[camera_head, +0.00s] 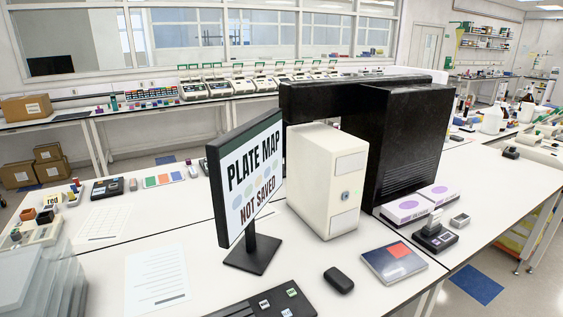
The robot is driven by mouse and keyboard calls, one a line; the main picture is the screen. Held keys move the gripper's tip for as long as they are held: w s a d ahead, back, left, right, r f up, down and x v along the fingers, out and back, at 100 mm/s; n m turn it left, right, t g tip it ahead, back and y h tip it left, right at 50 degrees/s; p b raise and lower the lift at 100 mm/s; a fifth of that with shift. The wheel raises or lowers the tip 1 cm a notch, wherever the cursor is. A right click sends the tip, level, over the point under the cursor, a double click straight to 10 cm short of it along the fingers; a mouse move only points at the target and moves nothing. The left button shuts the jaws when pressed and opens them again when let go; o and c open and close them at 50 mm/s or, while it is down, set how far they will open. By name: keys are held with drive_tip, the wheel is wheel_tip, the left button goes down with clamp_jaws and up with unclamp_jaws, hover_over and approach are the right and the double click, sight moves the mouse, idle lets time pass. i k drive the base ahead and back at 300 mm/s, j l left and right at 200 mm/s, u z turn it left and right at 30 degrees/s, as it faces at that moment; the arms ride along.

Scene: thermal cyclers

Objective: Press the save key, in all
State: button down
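A black keyboard or key panel (247,307) lies at the bottom edge of the view, partly cut off by the frame. It has a few labelled keys: a white-marked key (264,304), a green-marked key (291,292) and another pale key (286,312) at the very edge. The labels are too small to read, so I cannot tell which is the save key. A black monitor (246,177) stands behind it on a stand and reads "PLATE MAP" and "NOT SAVED". My gripper is not in view.
A black mouse (338,280) and a notebook (394,262) lie right of the panel. A paper sheet (156,279) lies to the left. A cream computer case (327,180) and a large black machine (405,140) stand behind. Clear stacked boxes (42,283) fill the lower left.

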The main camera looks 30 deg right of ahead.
sight(291, 292)
drive_tip(key=k+l, duration=0.9)
drive_tip(key=i+l+u, duration=0.05)
drive_tip(key=l, duration=0.05)
